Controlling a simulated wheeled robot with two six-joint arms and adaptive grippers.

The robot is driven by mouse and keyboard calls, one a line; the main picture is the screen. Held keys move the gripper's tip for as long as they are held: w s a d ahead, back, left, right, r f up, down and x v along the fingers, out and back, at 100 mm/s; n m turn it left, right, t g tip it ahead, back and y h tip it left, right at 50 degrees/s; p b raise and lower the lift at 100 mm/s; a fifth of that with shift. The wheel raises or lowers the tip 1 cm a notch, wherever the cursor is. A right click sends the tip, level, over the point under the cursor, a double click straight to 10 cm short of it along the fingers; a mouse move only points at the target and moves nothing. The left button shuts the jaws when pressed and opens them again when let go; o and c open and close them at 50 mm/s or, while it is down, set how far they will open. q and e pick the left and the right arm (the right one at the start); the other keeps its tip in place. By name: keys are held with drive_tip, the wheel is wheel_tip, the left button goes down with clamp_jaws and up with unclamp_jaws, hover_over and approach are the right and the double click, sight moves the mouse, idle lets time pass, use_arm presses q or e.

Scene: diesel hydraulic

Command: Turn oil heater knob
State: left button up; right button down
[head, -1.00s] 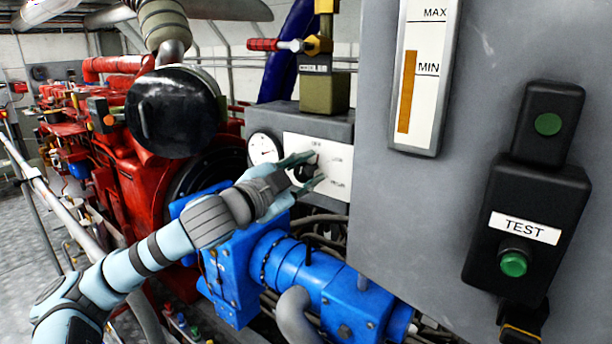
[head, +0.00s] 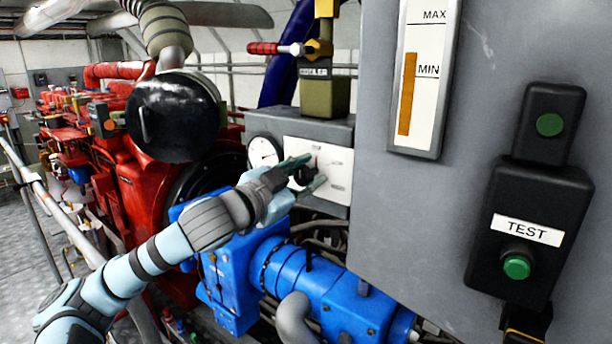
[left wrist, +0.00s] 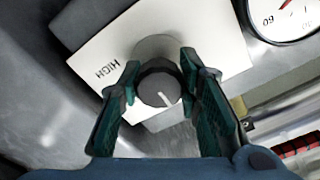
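The oil heater knob (left wrist: 158,88) is dark and round with a white pointer line, on a white label plate (left wrist: 215,35) marked HIGH in the left wrist view. The pointer line is toward the bottom of that view. In the head view the knob (head: 304,174) is partly hidden by my left gripper (head: 314,172). The green fingers of this gripper (left wrist: 158,72) are spread, one on each side of the knob. A narrow gap shows at the left finger; I cannot tell whether the right finger touches. My right gripper is not in view.
A round gauge (head: 263,152) sits left of the plate. A large grey cabinet (head: 440,220) with a level indicator and a TEST button box (head: 528,228) stands close on the right. Blue machinery (head: 310,280) lies below, and a red engine (head: 130,165) is at the left.

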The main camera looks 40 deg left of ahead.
use_arm(q)
drive_tip(key=o, duration=0.4)
drive_tip(key=shift+c, duration=0.2)
wheel_tip(320, 180, up, 10)
drive_tip(key=shift+w, duration=0.1)
idle(0.4)
